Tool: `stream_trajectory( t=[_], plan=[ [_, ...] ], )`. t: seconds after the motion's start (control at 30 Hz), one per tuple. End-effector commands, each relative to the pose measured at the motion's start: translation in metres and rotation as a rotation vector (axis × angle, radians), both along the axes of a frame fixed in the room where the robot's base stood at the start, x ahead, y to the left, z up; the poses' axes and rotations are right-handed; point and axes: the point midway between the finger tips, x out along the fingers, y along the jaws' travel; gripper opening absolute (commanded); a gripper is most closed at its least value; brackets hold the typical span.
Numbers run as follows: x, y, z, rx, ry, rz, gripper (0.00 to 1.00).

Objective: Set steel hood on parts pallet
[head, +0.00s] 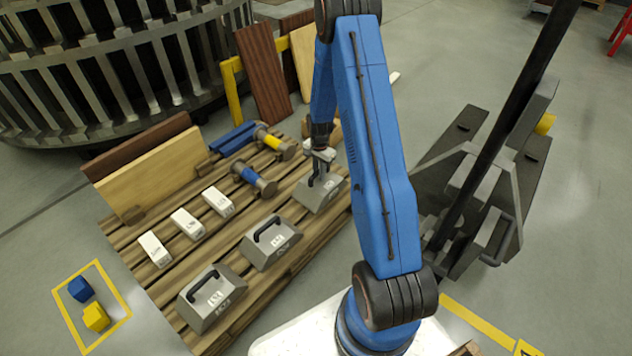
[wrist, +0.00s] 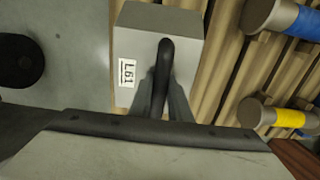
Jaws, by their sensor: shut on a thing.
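The parts pallet (head: 148,228) is a wide deck of brown wooden slats left of my arm. My gripper (head: 321,172) is at its right side, shut on the black handle of a grey steel hood (head: 313,199). In the wrist view the fingers (wrist: 165,108) close around this handle, and the hood (wrist: 185,25) carries a white label reading L61. The hood looks level; I cannot tell whether it touches the slats. Two similar hoods with black handles stand along the pallet's front edge, one in the middle (head: 256,257) and one nearest (head: 194,291).
Three white blocks (head: 187,223), a blue-banded spool (head: 252,179), a yellow-banded spool (head: 274,143) and boards (head: 165,165) occupy the pallet. A large slatted ring (head: 120,75) stands behind. A dark lift machine (head: 470,190) stands right of my arm. Blue and yellow blocks (head: 88,302) sit in a yellow floor square.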

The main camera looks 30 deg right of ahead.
Motion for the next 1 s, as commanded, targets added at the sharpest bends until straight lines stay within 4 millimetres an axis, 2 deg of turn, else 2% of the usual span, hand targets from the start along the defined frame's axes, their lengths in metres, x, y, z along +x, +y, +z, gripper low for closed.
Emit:
stream_trajectory(
  t=[0.27,0.6,0.87,0.9,0.97,1.0],
  plan=[
    [0.001,0.000,-0.014,0.000,0.000,0.000,0.00],
    [0.001,0.000,-0.046,-0.001,-0.001,0.000,0.00],
    [0.001,0.000,-0.047,0.000,-0.002,0.000,0.00],
    [0.000,0.000,-0.048,0.000,-0.001,0.000,0.19],
    [0.000,0.000,-0.048,0.000,-0.001,0.000,0.34],
    [0.000,0.000,-0.047,0.000,-0.001,0.000,0.36]
  ],
)
